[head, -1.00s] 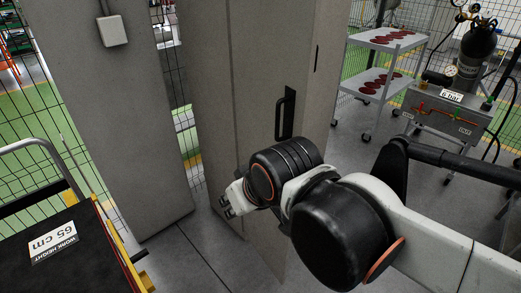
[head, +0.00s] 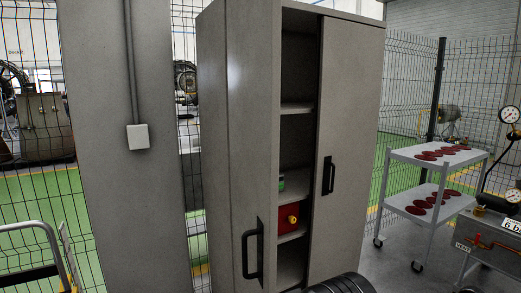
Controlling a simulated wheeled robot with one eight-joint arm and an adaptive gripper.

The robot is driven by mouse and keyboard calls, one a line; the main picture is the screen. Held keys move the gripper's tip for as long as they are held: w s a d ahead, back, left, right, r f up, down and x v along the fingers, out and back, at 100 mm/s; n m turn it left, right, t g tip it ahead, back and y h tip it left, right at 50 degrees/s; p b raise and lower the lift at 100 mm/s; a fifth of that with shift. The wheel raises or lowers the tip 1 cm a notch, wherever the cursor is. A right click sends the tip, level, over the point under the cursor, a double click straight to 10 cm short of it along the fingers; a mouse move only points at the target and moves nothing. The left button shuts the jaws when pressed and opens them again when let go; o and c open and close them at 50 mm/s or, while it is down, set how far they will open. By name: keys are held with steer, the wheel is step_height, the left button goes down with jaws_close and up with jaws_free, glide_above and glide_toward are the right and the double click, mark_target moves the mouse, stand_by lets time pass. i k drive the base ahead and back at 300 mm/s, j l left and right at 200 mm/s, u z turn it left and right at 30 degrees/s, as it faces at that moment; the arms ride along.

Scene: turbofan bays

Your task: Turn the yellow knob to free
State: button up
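A yellow knob (head: 292,218) sticks out of the front of a red box (head: 286,240) on a shelf inside a tall grey cabinet. The knob is small in the picture, and I cannot read its position or any marking. My gripper is not in view now; only a black part of my arm shows at the bottom edge, below the cabinet.
The cabinet's left door (head: 251,120) stands open, with a black handle; the right door (head: 350,120) also has a handle. A small green item (head: 281,184) lies on the shelf above. A grey pillar (head: 110,200) stands left; a trolley (head: 440,180) with red discs stands right.

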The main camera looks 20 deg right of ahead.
mark_target(292, 219)
steer(key=l, duration=0.6)
steer(key=k+l+u, duration=0.1)
steer(key=l, duration=0.5)
steer(key=k+l+u, duration=0.1)
steer(key=l, duration=0.5)
steer(key=i+l+u, duration=0.25)
steer(key=i+l, duration=0.25)
steer(key=i, duration=0.25)
steer(key=i+l+u, duration=0.25)
steer(key=i+l, duration=0.4)
steer(key=i, duration=0.05)
